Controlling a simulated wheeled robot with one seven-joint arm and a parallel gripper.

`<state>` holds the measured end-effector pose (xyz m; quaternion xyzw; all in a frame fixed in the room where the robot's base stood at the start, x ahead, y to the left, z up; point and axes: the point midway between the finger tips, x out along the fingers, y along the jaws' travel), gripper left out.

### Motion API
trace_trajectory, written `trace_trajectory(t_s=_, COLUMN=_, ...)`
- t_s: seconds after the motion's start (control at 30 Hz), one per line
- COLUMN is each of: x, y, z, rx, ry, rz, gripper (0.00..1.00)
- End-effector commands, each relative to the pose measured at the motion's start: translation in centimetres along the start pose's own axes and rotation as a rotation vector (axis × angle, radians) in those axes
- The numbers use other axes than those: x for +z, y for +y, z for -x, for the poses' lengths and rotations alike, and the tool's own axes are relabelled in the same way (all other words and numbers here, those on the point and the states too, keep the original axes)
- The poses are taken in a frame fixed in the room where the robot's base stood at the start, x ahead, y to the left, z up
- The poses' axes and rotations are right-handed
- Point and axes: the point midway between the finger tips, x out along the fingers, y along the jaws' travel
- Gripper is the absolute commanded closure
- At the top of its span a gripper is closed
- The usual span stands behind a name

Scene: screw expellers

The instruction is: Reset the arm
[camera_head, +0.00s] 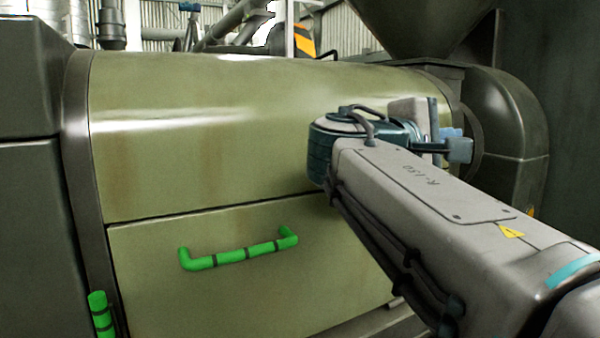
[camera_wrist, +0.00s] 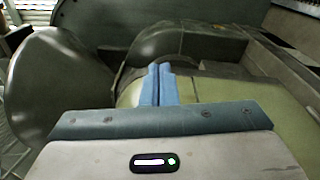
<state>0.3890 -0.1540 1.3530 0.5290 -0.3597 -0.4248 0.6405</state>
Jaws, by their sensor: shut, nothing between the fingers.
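My gripper shows in the wrist view (camera_wrist: 158,84) as two blue fingers held together, shut and empty. In the head view the blue gripper (camera_head: 460,149) is at the far end of my arm, in front of the upper right of the machine's olive-green cover (camera_head: 220,130). My arm reaches in from the lower right and hides part of the cover. I cannot tell the exact gap between the gripper and the cover.
A green handle (camera_head: 238,254) is on the lower cover panel, left of my arm. Another green handle (camera_head: 101,314) is at the lower left. A dark hopper (camera_head: 425,25) stands above the machine's right end, by a rounded housing (camera_head: 500,125). Pipes run behind.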

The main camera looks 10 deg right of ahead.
Motion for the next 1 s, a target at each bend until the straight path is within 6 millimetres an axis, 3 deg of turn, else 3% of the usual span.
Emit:
trace_trajectory(t_s=0.17, x=-1.3, y=-4.0, z=0.0, rx=-0.147, ry=0.069, rz=-0.026, gripper=1.00)
trace_trajectory(t_s=0.37, x=-3.4, y=-13.9, z=2.2, rx=-0.514, ry=0.176, rz=-0.130, gripper=1.00)
trace_trajectory(t_s=0.5, x=-4.0, y=-20.5, z=5.4, rx=-0.790, ry=0.202, rz=-0.235, gripper=1.00)
trace_trajectory(t_s=0.7, x=-3.8, y=-27.9, z=11.6, rx=-1.170, ry=0.155, rz=-0.422, gripper=1.00)
trace_trajectory(t_s=0.83, x=-3.5, y=-30.9, z=15.1, rx=-1.360, ry=0.090, rz=-0.539, gripper=1.00)
trace_trajectory(t_s=1.0, x=-3.3, y=-32.7, z=17.7, rx=-1.494, ry=0.025, rz=-0.633, gripper=1.00)
